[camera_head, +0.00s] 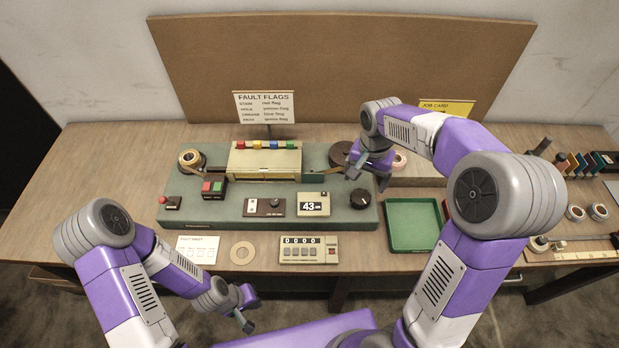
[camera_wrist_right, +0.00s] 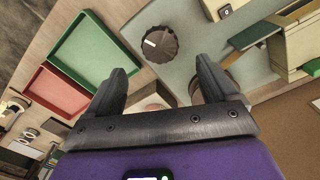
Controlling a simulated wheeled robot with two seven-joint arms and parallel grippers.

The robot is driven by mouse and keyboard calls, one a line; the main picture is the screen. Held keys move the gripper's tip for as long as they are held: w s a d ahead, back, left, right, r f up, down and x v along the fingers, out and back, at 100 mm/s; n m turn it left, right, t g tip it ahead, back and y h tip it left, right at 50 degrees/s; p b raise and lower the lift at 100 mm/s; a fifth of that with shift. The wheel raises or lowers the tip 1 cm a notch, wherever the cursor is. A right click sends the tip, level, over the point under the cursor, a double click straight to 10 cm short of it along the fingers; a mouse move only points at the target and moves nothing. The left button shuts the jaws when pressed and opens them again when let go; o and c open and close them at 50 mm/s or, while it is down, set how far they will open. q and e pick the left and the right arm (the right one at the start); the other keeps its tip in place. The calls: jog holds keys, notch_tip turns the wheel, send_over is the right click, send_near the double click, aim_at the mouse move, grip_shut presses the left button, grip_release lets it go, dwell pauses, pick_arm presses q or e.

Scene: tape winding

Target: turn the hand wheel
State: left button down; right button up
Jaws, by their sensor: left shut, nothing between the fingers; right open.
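A dark ridged round knob with a white mark, the wheel-like control (camera_head: 360,198), sits at the right front of the green machine base (camera_head: 338,216). It also shows in the right wrist view (camera_wrist_right: 160,44), beyond the fingertips and roughly between them. My right gripper (camera_head: 362,174) is open and empty above the machine's right side, behind the knob and apart from it. Its two fingers show in the right wrist view (camera_wrist_right: 160,70). My left gripper (camera_head: 245,322) is shut and empty, low in front of the table's edge.
A green tray (camera_head: 413,246) lies right of the machine, with a red tray (camera_wrist_right: 52,104) beside it. A dark reel (camera_head: 341,153) stands behind the knob. A counter box (camera_head: 308,263) lies in front.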

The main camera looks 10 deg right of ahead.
aim_at(361, 196)
jog(key=n, duration=0.2)
jog(key=shift+n, duration=0.4)
jog(key=n+p, duration=0.1)
jog(key=n, duration=0.7)
jog(key=shift+n, duration=0.3)
jog(key=shift+f, duration=0.1)
jog(key=shift+n, duration=0.3)
notch_tip(361, 196, down, 7)
jog(key=shift+f+b, duration=0.2)
jog(key=shift+b, duration=0.35)
jog(key=shift+c, duration=0.3)
jog(key=c, duration=1)
